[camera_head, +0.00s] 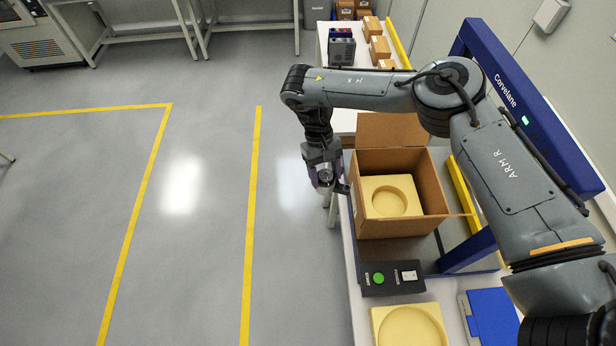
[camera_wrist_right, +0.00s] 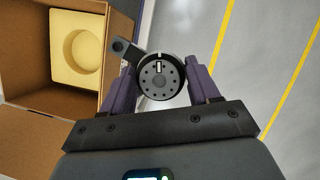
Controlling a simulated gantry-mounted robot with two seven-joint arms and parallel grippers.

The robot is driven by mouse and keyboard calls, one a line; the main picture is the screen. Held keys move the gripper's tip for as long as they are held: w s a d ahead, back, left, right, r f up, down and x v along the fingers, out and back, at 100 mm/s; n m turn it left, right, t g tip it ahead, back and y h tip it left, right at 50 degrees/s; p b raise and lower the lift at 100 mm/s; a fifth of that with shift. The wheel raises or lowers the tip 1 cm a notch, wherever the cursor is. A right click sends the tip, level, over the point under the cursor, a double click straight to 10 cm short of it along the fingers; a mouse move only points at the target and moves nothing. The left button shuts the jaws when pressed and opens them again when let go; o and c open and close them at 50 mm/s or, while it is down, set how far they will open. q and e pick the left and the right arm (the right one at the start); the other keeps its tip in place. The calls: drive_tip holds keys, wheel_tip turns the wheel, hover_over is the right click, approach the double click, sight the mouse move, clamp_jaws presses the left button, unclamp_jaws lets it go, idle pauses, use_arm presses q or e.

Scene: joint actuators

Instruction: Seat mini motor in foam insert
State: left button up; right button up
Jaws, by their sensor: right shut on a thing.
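The mini motor (camera_wrist_right: 160,76) is a small dark round actuator with a ring of holes on its face and a side lug. My right gripper (camera_wrist_right: 161,85) is shut on it, one purple finger on each side. In the head view my right gripper (camera_head: 326,180) hangs just left of the open cardboard box (camera_head: 391,226), over the table's left edge, and the motor there is small and partly hidden. The yellow foam insert (camera_head: 376,190) lies inside the box with an empty round recess. It also shows in the right wrist view (camera_wrist_right: 62,68). My left gripper is not in view.
A control box with a green button (camera_head: 378,278) sits in front of the cardboard box. Another foam piece (camera_head: 385,325) and a blue case (camera_head: 490,315) lie nearer. A blue frame (camera_head: 530,110) stands at the right. Small cartons (camera_head: 380,48) sit at the back. Left is open floor.

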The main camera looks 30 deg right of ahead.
use_arm(q)
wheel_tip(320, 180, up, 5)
drive_tip(key=p, duration=0.4)
use_arm(e)
drive_tip(key=s+d+f+m+y, duration=0.1)
drive_tip(key=s+d+f, duration=0.1)
drive_tip(key=d, duration=0.6)
drive_tip(key=s+d+f+m, duration=0.1)
drive_tip(key=s+d, duration=0.1)
drive_tip(key=d, duration=0.6)
use_arm(q)
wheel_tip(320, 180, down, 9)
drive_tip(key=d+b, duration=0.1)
drive_tip(key=b, duration=0.8)
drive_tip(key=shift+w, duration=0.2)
use_arm(e)
drive_tip(key=s+d+f, duration=0.2)
drive_tip(key=f, duration=0.4)
drive_tip(key=s+d+f, duration=0.2)
drive_tip(key=s+f, duration=0.1)
drive_tip(key=f, duration=0.4)
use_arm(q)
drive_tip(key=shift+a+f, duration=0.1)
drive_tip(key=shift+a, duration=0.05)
use_arm(e)
drive_tip(key=shift+w, duration=0.1)
